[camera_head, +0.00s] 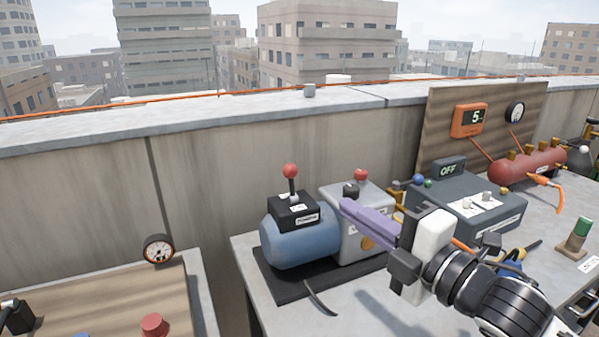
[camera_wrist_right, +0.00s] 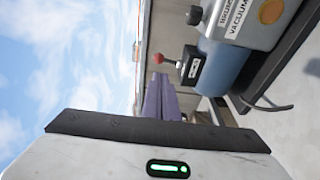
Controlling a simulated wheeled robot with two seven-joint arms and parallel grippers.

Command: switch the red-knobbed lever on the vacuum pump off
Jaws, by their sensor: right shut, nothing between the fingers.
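The vacuum pump has a blue motor (camera_head: 300,242) and a grey body (camera_head: 362,196). On the motor sits a black switch box (camera_head: 294,212), from which a lever with a red knob (camera_head: 290,171) stands about upright. The wrist view also shows the red knob (camera_wrist_right: 159,58), the box (camera_wrist_right: 192,68) and part of the pump (camera_wrist_right: 258,28). My right gripper (camera_head: 346,207) has purple fingers, shut and empty. In the head view its tips overlap the pump's grey body, right of the lever and lower than the knob. I see no contact with the lever. My left gripper is not in view.
Right of the pump stands a dark grey unit (camera_head: 490,222) with an OFF display (camera_head: 449,169). A black hose end (camera_head: 321,298) lies before the pump. A concrete wall (camera_head: 210,180) runs behind.

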